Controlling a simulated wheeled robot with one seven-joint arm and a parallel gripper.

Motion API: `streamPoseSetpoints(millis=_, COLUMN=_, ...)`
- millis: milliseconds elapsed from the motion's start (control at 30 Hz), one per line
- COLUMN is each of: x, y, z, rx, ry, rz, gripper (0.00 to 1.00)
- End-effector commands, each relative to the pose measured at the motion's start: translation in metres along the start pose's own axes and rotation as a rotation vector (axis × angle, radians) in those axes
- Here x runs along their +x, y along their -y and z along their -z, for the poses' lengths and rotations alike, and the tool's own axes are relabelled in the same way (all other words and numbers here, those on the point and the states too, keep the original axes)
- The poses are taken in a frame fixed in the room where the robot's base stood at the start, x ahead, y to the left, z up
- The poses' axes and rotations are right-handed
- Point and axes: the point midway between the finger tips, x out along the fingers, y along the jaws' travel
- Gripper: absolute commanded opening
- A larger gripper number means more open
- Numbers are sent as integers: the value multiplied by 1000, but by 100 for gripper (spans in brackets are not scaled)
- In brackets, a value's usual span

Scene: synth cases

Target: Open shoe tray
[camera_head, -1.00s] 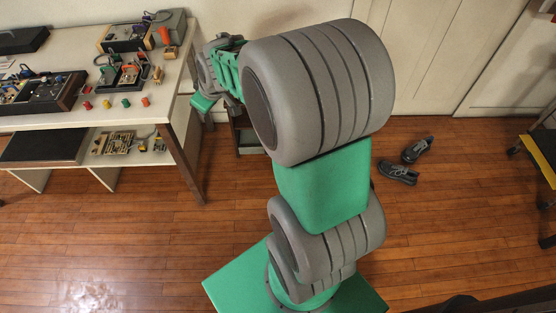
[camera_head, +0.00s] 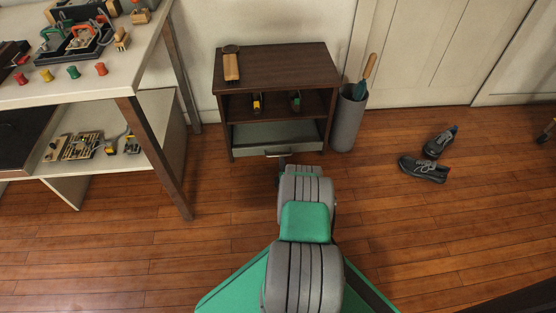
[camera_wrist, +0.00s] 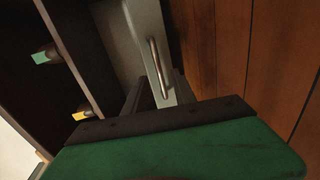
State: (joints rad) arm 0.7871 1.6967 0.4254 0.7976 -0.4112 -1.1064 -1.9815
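The shoe tray (camera_head: 250,137) is a grey-green tray at the bottom of a dark brown cabinet (camera_head: 275,62). A thin metal handle runs along its front; it shows in the wrist view (camera_wrist: 158,68) on the pale tray front (camera_wrist: 140,30). I cannot tell whether the tray is fully closed. My gripper (camera_wrist: 157,92) has its two dark fingers apart, pointing at the handle's near end, with the tray front visible between them. It does not appear to grip the handle. In the head view my arm hides most of the gripper just before the tray.
A shoe brush (camera_head: 231,67) lies on the cabinet, and small items sit on its shelf. A grey cylinder bin (camera_head: 347,122) stands right of it. Dark shoes (camera_head: 424,168) lie on the floor to the right. A workbench (camera_head: 120,85) stands left. The wooden floor between is clear.

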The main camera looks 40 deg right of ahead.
Motion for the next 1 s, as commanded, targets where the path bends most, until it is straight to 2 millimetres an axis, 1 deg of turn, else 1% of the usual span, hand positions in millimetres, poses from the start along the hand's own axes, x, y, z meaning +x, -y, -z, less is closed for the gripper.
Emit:
streamPoseSetpoints(millis=33, x=10, y=1, z=2, rx=-2, ry=-3, rz=-4, gripper=32)
streamPoseSetpoints(millis=200, x=44, y=3, z=2, rx=0, ry=-4, rz=-4, gripper=32)
streamPoseSetpoints(millis=300, x=59, y=3, z=2, rx=1, ry=-4, rz=-1, gripper=32)
streamPoseSetpoints(millis=400, x=69, y=0, z=2, rx=2, ry=-3, rz=0, gripper=32)
streamPoseSetpoints(millis=667, x=71, y=-2, z=2, rx=2, ry=-3, rz=3, gripper=32)
streamPoseSetpoints(millis=1000, x=71, y=-2, z=2, rx=3, ry=-3, rz=3, gripper=5)
